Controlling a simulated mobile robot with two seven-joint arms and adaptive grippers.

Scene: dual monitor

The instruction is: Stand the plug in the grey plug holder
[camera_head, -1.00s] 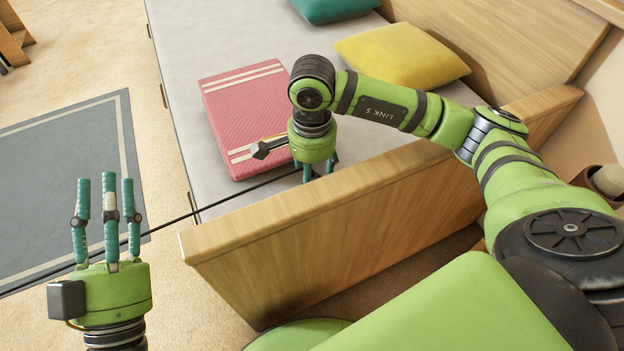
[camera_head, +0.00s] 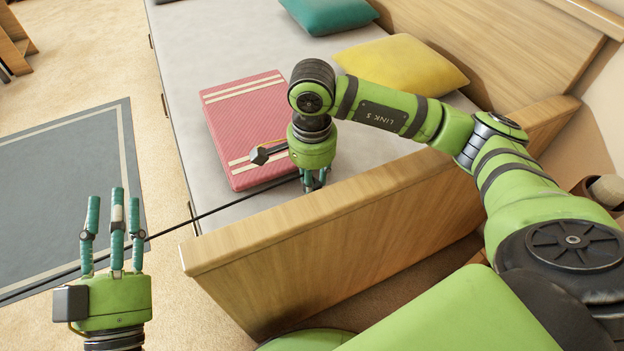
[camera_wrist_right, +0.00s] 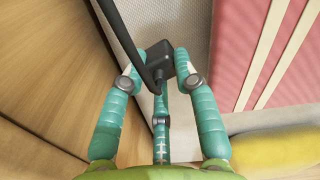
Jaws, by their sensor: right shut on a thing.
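The plug (camera_wrist_right: 157,62) is a dark grey block with a thick black cable; in the right wrist view it sits between the fingertips of my right gripper (camera_wrist_right: 162,72). The gripper is shut on it. In the head view my right gripper (camera_head: 315,184) points down at the sofa seat, just behind the wooden armrest, and hides the plug. The black cable (camera_head: 235,202) runs from there to the lower left. My left gripper (camera_head: 117,203) is open and empty, fingers up, at the lower left. I see no grey plug holder in either view.
Yellow (camera_head: 400,65) and teal (camera_head: 328,12) cushions lie farther back. A dark rug (camera_head: 65,190) covers the floor at left.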

